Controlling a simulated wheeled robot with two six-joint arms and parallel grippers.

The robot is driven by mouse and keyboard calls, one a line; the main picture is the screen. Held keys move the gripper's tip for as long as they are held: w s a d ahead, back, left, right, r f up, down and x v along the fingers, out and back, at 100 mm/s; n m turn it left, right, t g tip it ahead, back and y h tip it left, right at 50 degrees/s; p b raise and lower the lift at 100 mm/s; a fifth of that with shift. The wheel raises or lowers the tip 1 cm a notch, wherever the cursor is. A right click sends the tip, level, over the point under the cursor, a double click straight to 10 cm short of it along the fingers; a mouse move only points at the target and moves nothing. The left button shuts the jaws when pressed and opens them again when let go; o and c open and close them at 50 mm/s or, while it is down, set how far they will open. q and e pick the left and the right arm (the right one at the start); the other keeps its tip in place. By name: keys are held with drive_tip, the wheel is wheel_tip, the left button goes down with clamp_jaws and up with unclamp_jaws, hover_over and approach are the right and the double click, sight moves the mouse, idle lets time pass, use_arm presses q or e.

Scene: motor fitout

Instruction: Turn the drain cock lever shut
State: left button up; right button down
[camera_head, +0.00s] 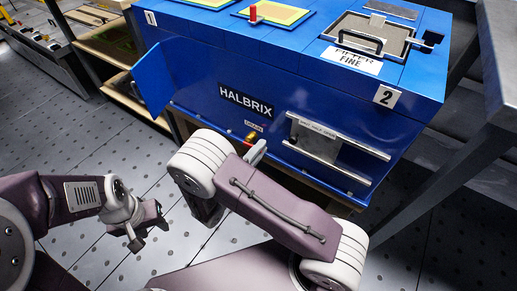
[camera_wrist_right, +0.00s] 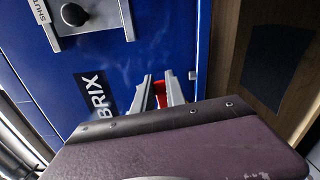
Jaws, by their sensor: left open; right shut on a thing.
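The drain cock (camera_head: 251,135) is a small brass fitting low on the front of the blue HALBRIX machine, below a small drain label. Its red lever (camera_wrist_right: 160,92) shows between the two grey fingers of my right gripper (camera_wrist_right: 160,88) in the right wrist view. That gripper is shut on the lever, and its fingers hide part of it. In the head view my right gripper (camera_head: 256,153) is at the cock, partly covered by my own arm. My left gripper (camera_head: 151,227) is open and empty, over the floor at lower left, well away from the machine.
The blue machine (camera_head: 200,85) has a plate with a rail (camera_head: 340,150) right of the cock and an open blue flap (camera_head: 151,78) at left. A filter lid with a handle (camera_head: 362,40) is on top. A grey metal frame (camera_head: 440,160) stands at right.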

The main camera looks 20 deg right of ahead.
drive_tip(key=shift+f+m, duration=0.4)
drive_tip(key=shift+m, duration=0.3)
drive_tip(key=shift+b, duration=0.3)
drive_tip(key=c, duration=1.4)
unclamp_jaws()
drive_tip(key=shift+o, duration=0.2)
drive_tip(key=p+v, duration=0.4)
drive_tip(key=v, duration=0.5)
